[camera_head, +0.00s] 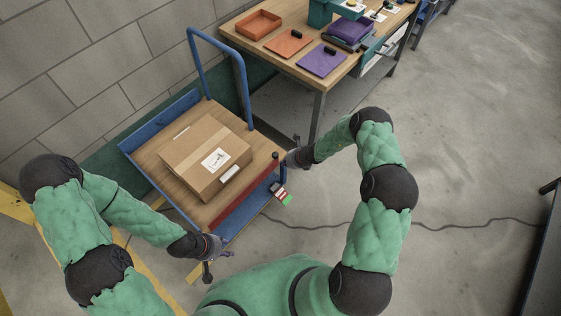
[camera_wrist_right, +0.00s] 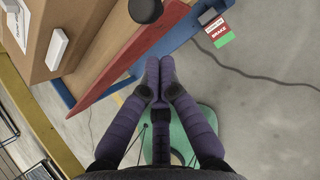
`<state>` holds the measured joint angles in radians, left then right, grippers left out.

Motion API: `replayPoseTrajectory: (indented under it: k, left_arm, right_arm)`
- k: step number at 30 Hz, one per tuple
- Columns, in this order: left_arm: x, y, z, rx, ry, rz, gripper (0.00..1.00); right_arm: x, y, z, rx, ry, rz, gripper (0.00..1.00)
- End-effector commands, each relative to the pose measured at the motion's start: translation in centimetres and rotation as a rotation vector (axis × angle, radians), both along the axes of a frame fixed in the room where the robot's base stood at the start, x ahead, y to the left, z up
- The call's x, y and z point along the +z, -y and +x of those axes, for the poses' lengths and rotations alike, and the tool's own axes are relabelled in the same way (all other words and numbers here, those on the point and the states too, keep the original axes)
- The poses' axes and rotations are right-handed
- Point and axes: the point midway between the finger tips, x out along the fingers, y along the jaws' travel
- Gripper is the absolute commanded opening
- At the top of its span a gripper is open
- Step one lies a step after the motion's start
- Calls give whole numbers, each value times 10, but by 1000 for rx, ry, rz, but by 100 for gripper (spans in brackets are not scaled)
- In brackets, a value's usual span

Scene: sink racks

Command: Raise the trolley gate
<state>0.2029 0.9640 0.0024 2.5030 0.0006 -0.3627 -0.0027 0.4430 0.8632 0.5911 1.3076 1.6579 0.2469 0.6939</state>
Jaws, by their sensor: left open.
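The trolley (camera_head: 160,165) has a wooden deck, blue frame and tall blue handle. A red gate bar (camera_head: 246,196) runs along its near right edge, beside the blue end rail; it also shows in the right wrist view (camera_wrist_right: 128,58). A black knob (camera_head: 275,155) tops a post at the bar's far end. My left gripper (camera_head: 218,262) is open and empty, just off the trolley's near corner. My right gripper (camera_head: 291,158) is close to the knobbed corner, partly hidden by its own arm. In the right wrist view its purple fingers (camera_wrist_right: 160,66) meet, with nothing visible between them.
A cardboard box (camera_head: 205,155) sits on the deck. A brake tag (camera_head: 282,194) hangs at the near right end. A workbench (camera_head: 275,52) with trays stands behind, and a block wall lies left.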

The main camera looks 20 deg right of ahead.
Motion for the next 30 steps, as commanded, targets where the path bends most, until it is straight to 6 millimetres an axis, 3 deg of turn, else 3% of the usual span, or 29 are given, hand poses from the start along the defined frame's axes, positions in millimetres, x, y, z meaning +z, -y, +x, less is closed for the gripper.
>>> replayPoseTrajectory:
  k: [1, 3, 12, 18, 26, 30]
  left_arm:
    - [8, 0, -1, -1, -2, 0, 42]
    - [14, 0, -1, 0, -1, 0, 42]
    - [33, 0, 0, 0, 0, 0, 42]
    - [38, 0, 0, 0, 0, 0, 42]
    - [37, 0, 0, 0, 0, 0, 42]
    - [37, 0, 0, 0, 0, 0, 42]
  right_arm:
    - [18, -1, 8, 2, 8, -2, 0]
    - [33, -3, 11, 2, 4, -2, 0]
    - [80, -8, 26, 0, -1, -1, 0]
    - [92, -9, 30, 0, -3, -1, 0]
    - [93, -9, 31, -1, -4, -2, 0]
    - [88, -16, 17, 74, -11, -37, 0]
